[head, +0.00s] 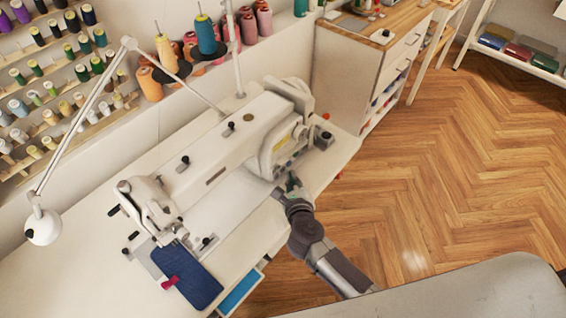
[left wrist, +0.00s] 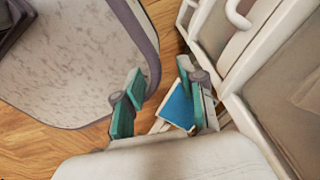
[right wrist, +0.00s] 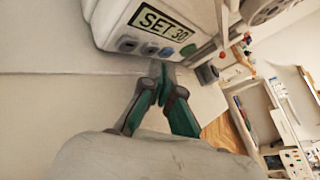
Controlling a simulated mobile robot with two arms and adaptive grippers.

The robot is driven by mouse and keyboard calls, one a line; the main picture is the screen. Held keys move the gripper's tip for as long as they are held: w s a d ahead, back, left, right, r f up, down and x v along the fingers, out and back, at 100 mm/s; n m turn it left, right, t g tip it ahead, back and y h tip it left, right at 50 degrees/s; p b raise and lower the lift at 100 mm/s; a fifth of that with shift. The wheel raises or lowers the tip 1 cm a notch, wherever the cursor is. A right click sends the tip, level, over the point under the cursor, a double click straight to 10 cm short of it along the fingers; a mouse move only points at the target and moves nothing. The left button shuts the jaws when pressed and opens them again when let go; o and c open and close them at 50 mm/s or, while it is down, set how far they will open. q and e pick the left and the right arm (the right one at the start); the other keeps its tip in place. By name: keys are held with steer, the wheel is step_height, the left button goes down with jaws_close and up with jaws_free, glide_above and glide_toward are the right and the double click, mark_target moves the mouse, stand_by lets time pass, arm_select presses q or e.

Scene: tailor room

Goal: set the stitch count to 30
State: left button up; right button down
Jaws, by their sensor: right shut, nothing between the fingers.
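The white sewing machine (head: 222,150) stands on a white table along the wall. Its control box (head: 284,150) is at the right end of the machine head. In the right wrist view the box's display (right wrist: 160,22) reads "SET 30". Below the display is a row of buttons (right wrist: 150,50), with a round green one (right wrist: 188,49) at the right. My right gripper (head: 292,182) is shut and empty, just in front of and below the panel; its fingertips (right wrist: 158,82) appear apart from the buttons. My left gripper (left wrist: 160,95) is open and empty, away from the machine, and hidden in the head view.
Blue fabric (head: 199,286) with a red piece lies at the needle end. A lamp (head: 43,226) hangs at the left. Thread cones (head: 206,36) stand behind the machine. A drawer cabinet (head: 375,60) is beyond the table. The wooden floor (head: 450,150) at the right is clear.

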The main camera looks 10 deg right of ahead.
mark_target(310, 191)
steer(key=shift+s+d+p, duration=0.35)
steer(key=shift+s+d, duration=0.6)
steer(key=shift+s, duration=0.25)
steer(key=shift+s+d+p, duration=0.3)
steer(key=shift+s+d, duration=0.6)
steer(key=shift+s, duration=0.25)
